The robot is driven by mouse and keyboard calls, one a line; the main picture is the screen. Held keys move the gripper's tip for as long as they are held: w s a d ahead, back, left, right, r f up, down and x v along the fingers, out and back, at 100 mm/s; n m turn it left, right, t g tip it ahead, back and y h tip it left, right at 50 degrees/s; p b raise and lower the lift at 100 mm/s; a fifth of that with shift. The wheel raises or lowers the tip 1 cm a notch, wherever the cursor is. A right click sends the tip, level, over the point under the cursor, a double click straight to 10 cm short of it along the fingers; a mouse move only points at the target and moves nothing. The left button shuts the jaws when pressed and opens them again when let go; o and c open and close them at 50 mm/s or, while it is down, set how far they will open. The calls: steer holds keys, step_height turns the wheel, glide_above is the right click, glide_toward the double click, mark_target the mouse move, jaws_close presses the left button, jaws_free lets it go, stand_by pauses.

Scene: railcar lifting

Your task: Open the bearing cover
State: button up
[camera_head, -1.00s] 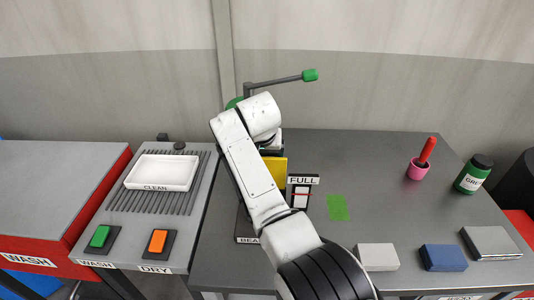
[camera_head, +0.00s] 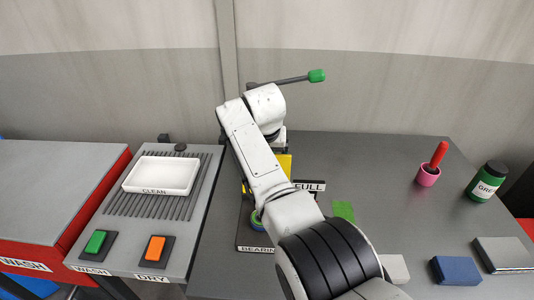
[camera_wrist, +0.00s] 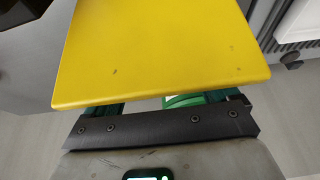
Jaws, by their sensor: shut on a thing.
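The yellow cover (camera_head: 284,166) shows in part behind my arm in the head view. In the wrist view the yellow plate (camera_wrist: 160,45) fills the upper middle, close to the camera. My gripper (camera_wrist: 160,104) is shut there, its fingers running in behind the plate, so the grip itself is hidden. Something green (camera_wrist: 185,101) shows between the fingers. A dark base labelled BEARING (camera_head: 255,249) lies below my arm in the head view. A blue and green ring (camera_head: 257,219) on it is partly covered by my arm.
A lever with a green knob (camera_head: 316,75) reaches out behind my arm. A white tray (camera_head: 161,175) lies on the ribbed left counter. A FULL sign (camera_head: 310,187), green patch (camera_head: 343,210), blue block (camera_head: 456,270), pink cup (camera_head: 428,175) and green jar (camera_head: 487,181) stand to the right.

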steer(key=shift+s+f, duration=0.15)
steer(key=shift+f, duration=0.25)
steer(key=o, duration=1.3)
steer(key=shift+c, duration=0.2)
steer(key=shift+r, duration=0.15)
steer(key=shift+r, duration=0.45)
steer(key=v, duration=0.9)
steer(key=shift+s+r+b, duration=0.2)
steer(key=shift+r+b, duration=0.15)
steer(key=shift+b, duration=0.1)
